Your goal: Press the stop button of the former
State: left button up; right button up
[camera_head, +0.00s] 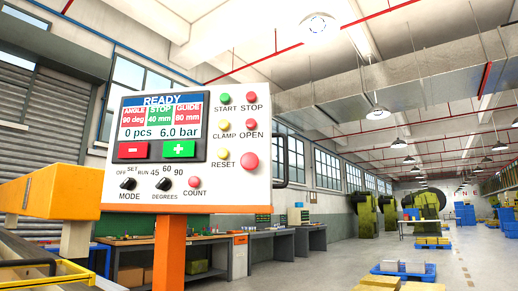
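The control panel (215,190) of the former stands close in front of me in the head view, a white box on an orange post (169,252). Its stop button (252,98) is a small red round button at the upper right, beside the green start button (225,98). Below them are the yellow clamp button (225,125), the red open button (251,125), the yellow reset button (223,154) and a large unlabelled red button (250,162). The screen (162,115) reads READY, 0 pcs and 6.0 bar. Neither gripper is in view.
A yellow-orange machine beam (50,192) is at the left, beside the panel. Workbenches (280,243) stand behind it. Blue pallets (405,271) with boxes lie on the floor at the right. Green machines (388,213) stand far back. The aisle floor (340,262) is partly clear.

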aim_at(251, 96)
jog(key=k+l+u, duration=0.1)
jog(key=l, duration=0.2)
jog(key=k+l+u, duration=0.15)
jog(key=l, duration=0.15)
jog(key=k+l+u, duration=0.1)
jog(key=l, duration=0.2)
jog(key=k, duration=0.25)
